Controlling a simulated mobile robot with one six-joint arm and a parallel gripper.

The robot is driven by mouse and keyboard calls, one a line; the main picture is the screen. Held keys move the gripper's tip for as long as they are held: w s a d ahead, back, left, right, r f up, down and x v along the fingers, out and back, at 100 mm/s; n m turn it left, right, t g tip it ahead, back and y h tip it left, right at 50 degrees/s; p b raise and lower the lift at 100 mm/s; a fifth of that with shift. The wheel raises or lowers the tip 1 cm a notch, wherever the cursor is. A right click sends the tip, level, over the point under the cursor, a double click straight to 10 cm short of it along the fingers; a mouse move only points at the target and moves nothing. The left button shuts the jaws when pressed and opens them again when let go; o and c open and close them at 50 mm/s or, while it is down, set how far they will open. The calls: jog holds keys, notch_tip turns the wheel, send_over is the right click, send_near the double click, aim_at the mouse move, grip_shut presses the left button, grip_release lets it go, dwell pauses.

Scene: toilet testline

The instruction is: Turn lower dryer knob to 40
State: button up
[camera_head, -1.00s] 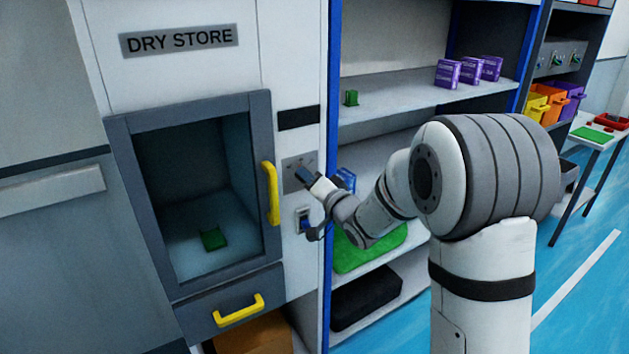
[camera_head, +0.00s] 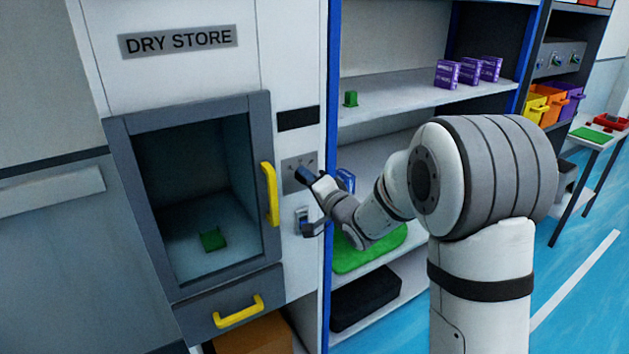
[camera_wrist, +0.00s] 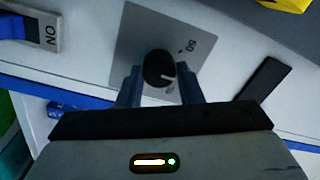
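The dryer has a grey dial plate (camera_head: 291,164) on its white front, right of the yellow door handle. A "50" mark is readable at upper right of the knob; other marks are partly hidden. My gripper (camera_wrist: 160,72) is at the knob, one blue-grey finger on each side. The fingers look slightly apart from the knob; contact is not clear. In the head view my gripper (camera_head: 305,176) hides the knob.
A blue rocker switch (camera_wrist: 14,27) marked ON sits beside the plate; it also shows below my gripper in the head view (camera_head: 303,219). The yellow door handle (camera_head: 270,194) is close on the left. Shelves (camera_head: 420,97) stand right of the dryer.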

jog(key=shift+o, duration=0.8)
jog(key=shift+w+a+r, duration=0.1)
jog(key=shift+o, duration=1.4)
jog(key=shift+f, duration=0.2)
jog(key=b+v, duration=0.1)
jog(key=v, duration=0.7)
